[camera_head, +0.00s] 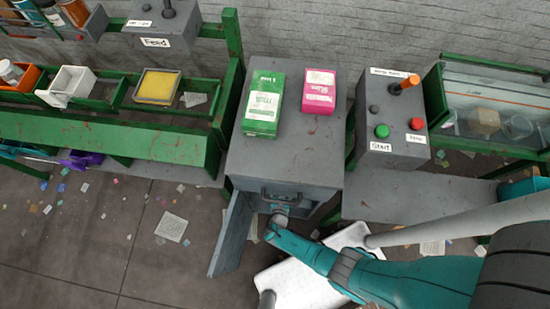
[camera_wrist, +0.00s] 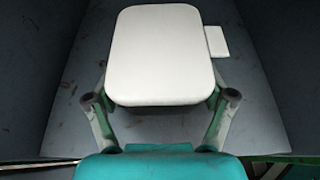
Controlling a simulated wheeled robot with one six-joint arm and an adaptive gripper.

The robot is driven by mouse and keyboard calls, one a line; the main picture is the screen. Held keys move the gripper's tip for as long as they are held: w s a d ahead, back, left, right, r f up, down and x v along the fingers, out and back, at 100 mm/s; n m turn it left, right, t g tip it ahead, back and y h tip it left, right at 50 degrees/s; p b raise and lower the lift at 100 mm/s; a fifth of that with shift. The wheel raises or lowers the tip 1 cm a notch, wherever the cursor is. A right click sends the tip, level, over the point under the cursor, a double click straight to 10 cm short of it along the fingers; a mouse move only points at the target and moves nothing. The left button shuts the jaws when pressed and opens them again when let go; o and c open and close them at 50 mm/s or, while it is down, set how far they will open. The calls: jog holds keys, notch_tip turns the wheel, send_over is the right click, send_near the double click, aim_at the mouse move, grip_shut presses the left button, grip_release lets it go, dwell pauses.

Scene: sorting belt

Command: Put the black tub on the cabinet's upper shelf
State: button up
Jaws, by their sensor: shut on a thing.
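My gripper (camera_head: 280,213) is at the open front of the grey cabinet (camera_head: 250,165), partly inside it and low in the head view. In the wrist view my gripper (camera_wrist: 160,90) is shut on a white-topped, rounded tub (camera_wrist: 160,50) with a small white tab at its right. The fingers are at either side of it. The cabinet's door (camera_head: 233,233) stands open to the left. The cabinet's shelves are mostly hidden from the head view; grey inner walls and floor surround the tub in the wrist view.
A green box (camera_head: 263,108) and a pink box (camera_head: 318,92) stand on the cabinet's top. A control box (camera_head: 393,125) with buttons is to the right. A green rack (camera_head: 110,135) with small bins is at left. Litter lies on the floor.

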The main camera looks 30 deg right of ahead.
jog(key=shift+w+d+f, duration=0.1)
jog(key=shift+f, duration=0.15)
jog(key=o, duration=0.8)
jog(key=shift+f, duration=0.1)
jog(key=v, duration=1.2)
jog(key=shift+d, duration=0.1)
